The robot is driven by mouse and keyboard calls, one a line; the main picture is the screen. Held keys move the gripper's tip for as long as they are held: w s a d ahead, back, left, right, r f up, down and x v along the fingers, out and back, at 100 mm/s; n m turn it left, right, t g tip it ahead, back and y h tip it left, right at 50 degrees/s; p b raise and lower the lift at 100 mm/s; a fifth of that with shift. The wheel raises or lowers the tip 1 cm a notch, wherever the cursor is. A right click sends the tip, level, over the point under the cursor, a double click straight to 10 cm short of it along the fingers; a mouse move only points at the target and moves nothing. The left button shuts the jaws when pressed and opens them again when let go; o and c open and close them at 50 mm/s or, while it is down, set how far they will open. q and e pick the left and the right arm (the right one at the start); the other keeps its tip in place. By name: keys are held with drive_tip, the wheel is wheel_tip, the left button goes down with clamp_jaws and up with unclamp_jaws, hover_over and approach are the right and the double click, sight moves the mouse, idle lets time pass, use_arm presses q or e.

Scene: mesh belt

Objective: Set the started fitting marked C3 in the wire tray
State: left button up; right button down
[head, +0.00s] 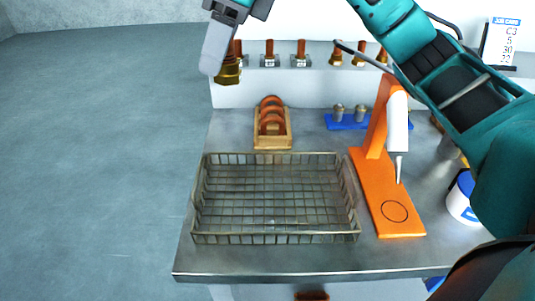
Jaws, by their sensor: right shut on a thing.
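The wire tray (275,238) is a rectangular mesh basket on the grey bench, and it is empty. My right gripper (221,62) is at the top left, above and behind the tray, next to the left end of the back shelf. It is shut on a fitting (229,74) with a brass body and a copper-coloured top, partly hidden by the pale finger. No mark on this fitting can be read. My left gripper is not in view.
Several copper-and-brass fittings stand on the back shelf (318,64). A wooden rack (273,143) of copper rings, a blue holder (345,123) and an orange stand (385,190) surround the tray. A white tub (461,200) is at right. A job card (502,40) reads C3.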

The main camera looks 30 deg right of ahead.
drive_tip(key=n, duration=0.2)
hover_over(243, 199)
drive_tip(key=d, duration=0.2)
wheel_tip(243, 199, down, 4)
drive_tip(key=shift+g, duration=0.3)
drive_tip(key=f, duration=0.6)
drive_tip(key=f+b, duration=0.1)
drive_tip(key=f, duration=0.6)
drive_tip(key=s+f+b, duration=0.1)
drive_tip(key=f, duration=0.5)
drive_tip(key=shift+a+f, duration=0.15)
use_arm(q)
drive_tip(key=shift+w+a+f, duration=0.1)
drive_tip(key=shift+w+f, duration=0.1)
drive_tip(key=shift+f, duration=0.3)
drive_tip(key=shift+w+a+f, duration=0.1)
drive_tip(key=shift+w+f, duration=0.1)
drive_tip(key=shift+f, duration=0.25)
use_arm(e)
drive_tip(key=shift+f, duration=0.25)
drive_tip(key=c, duration=0.8)
unclamp_jaws()
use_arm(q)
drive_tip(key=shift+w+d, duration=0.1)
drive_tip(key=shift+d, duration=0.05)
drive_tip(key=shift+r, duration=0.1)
use_arm(e)
drive_tip(key=shift+r, duration=0.1)
